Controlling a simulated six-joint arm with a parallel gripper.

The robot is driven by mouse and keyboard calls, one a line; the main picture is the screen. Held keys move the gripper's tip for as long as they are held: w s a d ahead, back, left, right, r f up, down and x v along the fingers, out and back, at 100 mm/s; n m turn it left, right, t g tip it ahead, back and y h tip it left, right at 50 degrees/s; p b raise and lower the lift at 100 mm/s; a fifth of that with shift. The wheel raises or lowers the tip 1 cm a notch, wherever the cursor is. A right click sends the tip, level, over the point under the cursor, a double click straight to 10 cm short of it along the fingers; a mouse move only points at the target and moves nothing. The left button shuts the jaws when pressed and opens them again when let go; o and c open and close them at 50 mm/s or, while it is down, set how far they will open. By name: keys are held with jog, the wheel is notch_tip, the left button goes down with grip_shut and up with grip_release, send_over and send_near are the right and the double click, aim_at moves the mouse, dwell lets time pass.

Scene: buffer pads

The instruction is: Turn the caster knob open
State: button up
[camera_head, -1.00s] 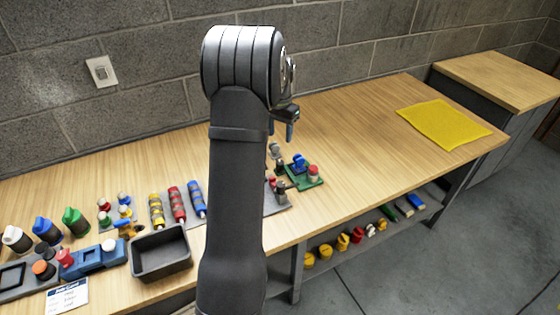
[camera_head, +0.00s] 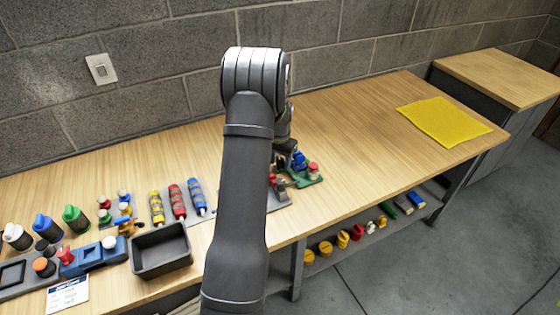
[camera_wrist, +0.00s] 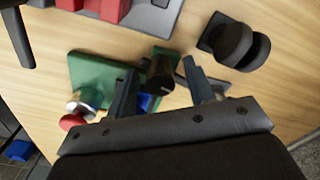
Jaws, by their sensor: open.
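My gripper (camera_wrist: 159,66) is open, its two fingers pointing down over the far-right end of the gadgets on the table. In the wrist view, a dark cylindrical knob (camera_wrist: 160,74) shows between the fingers, beside a green plate (camera_wrist: 88,72). I cannot tell whether the fingers touch it. A blue part (camera_wrist: 145,102) lies partly hidden behind the left finger. A dark twin-wheel piece, caster-like (camera_wrist: 236,44), stands on a small dark base to the upper right, apart from the fingers. In the head view, the green plate (camera_head: 306,180) shows just right of my wrist; my arm hides much there.
A red-topped button (camera_wrist: 72,121) stands at the green plate's edge, near the left finger. Red blocks on a grey tray (camera_wrist: 150,18) lie at the top. In the head view, a black bin (camera_head: 161,250) stands left; the table's right side is clear up to a yellow cloth (camera_head: 444,122).

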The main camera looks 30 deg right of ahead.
jog(key=c, duration=1)
dwell(0.5)
jog(key=o, duration=1)
jog(key=shift+r, duration=0.15)
notch_tip(320, 180, up, 17)
jog(key=shift+r, duration=0.15)
